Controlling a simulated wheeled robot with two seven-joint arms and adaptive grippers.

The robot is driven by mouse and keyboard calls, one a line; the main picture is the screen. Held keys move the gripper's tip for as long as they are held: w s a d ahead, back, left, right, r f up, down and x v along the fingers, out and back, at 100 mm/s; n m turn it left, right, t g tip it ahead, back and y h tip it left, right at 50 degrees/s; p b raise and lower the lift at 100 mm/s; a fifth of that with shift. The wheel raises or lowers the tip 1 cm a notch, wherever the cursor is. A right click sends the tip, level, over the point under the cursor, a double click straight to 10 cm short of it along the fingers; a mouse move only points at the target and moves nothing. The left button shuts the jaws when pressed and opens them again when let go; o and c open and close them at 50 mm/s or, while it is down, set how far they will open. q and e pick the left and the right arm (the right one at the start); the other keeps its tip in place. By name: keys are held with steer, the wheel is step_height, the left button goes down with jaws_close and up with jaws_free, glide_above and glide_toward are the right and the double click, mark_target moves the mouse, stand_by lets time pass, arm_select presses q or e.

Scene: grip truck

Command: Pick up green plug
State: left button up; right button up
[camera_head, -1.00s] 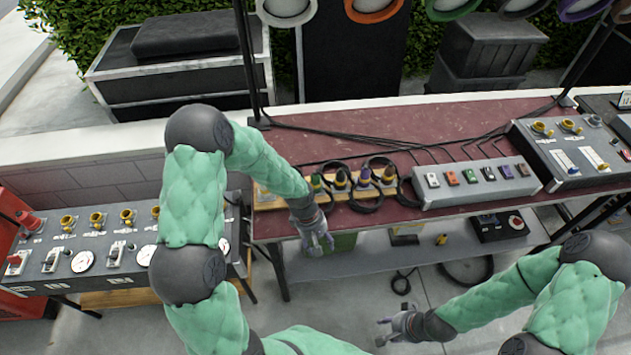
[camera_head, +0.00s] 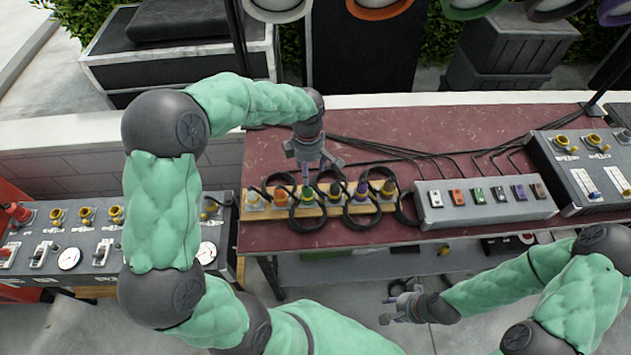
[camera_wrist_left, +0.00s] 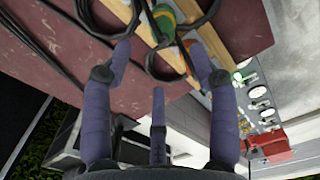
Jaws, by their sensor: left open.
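The green plug (camera_head: 307,196) stands upright in a wooden rack (camera_head: 267,212) on the maroon table, between an orange plug (camera_head: 280,196) and a dark plug with a yellow top (camera_head: 335,188). A black cable loops around it. My left gripper (camera_head: 310,166) is open and points down just above the green plug, with nothing held. My right gripper (camera_head: 394,308) is open and empty, low in front of the table.
A purple plug (camera_head: 361,190) and a brown plug (camera_head: 387,187) stand farther right in the rack. A grey switch box (camera_head: 460,213) is right of it. Loose black cables cross the table behind. A control panel (camera_head: 75,245) with gauges stands at left.

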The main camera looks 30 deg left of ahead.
mark_target(307, 188)
arm_select(q)
step_height(307, 188, down, 5)
steer(key=shift+f+b, duration=0.2)
steer(key=shift+b, duration=0.1)
steer(key=shift+s+a+f+b, duration=0.1)
steer(key=shift+a+f+b, duration=0.05)
steer(key=shift+f, duration=1.15)
steer(key=shift+s+a+f+b, duration=0.1)
steer(key=shift+a+f+b, duration=0.05)
steer(key=shift+f, duration=1.15)
jaws_close()
